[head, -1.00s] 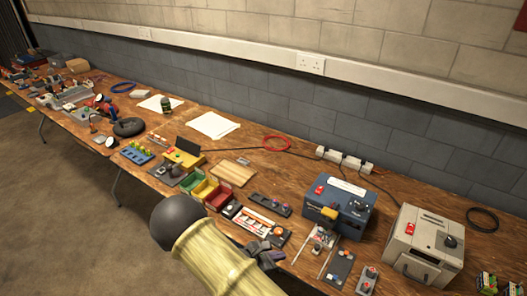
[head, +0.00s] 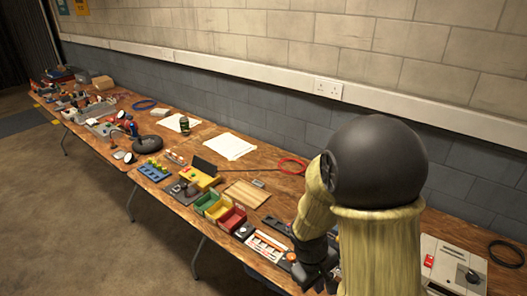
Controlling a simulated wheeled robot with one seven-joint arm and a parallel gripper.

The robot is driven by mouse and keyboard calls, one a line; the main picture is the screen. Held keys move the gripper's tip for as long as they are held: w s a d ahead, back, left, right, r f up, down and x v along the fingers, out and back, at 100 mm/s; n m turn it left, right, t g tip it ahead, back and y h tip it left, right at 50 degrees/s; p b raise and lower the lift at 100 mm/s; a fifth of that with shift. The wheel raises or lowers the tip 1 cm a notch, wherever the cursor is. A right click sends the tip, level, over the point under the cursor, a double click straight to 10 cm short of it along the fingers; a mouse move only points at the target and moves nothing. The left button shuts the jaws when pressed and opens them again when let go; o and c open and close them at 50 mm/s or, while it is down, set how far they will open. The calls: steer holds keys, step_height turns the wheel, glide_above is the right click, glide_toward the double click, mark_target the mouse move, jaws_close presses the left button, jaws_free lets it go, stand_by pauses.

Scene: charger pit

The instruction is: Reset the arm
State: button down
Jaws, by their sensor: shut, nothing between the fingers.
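My arm, with a pale yellow ribbed sleeve and a large black joint, stands raised at the right of the head view. My gripper (head: 312,280) is dark and points down over the workbench (head: 150,118), beside the orange-and-white panel. It is shut with nothing held. My own sleeve hides part of it and much of the bench behind.
Red, yellow and green bins (head: 220,210), a wooden board (head: 246,194) and an orange-and-white panel (head: 266,246) lie left of my gripper. A beige box (head: 450,265) stands right of my arm. A red cable ring (head: 292,165) lies behind. Floor at left is clear.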

steer(key=s+d+r+m+t+y, duration=0.1)
steer(key=s+r+m+t+y, duration=0.1)
steer(key=r+m, duration=0.4)
steer(key=shift+s+d+r+m+t+y, duration=0.3)
steer(key=shift+s+r+t, duration=0.1)
steer(key=shift+s+r, duration=0.4)
